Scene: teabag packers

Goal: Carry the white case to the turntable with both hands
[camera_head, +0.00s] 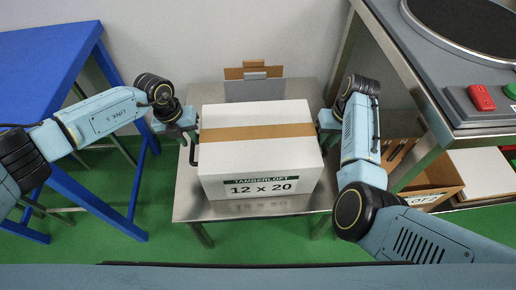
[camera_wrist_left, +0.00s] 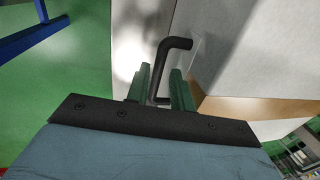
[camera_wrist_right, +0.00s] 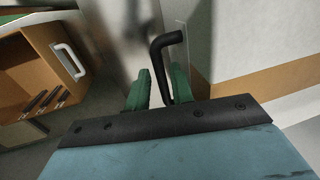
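The white case (camera_head: 255,160) has a brown tape band and a "TAMBERLOFT 12 x 20" label. It sits upright on a steel table. My left gripper (camera_head: 182,125) is at its left side; in the left wrist view its green fingers (camera_wrist_left: 160,88) stand open either side of a black handle (camera_wrist_left: 176,43), with a gap showing. My right gripper (camera_head: 326,121) is at its right side; in the right wrist view its fingers (camera_wrist_right: 160,88) stand apart around the other handle (camera_wrist_right: 166,40). The turntable (camera_head: 470,22) is a dark disc at the upper right, partly out of frame.
The steel table (camera_head: 250,208) has a little bare room around the case. A blue table (camera_head: 40,65) stands left. The grey bench (camera_head: 425,75) at the right carries red and green buttons (camera_head: 481,97). A brown open box (camera_head: 430,185) is below it.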

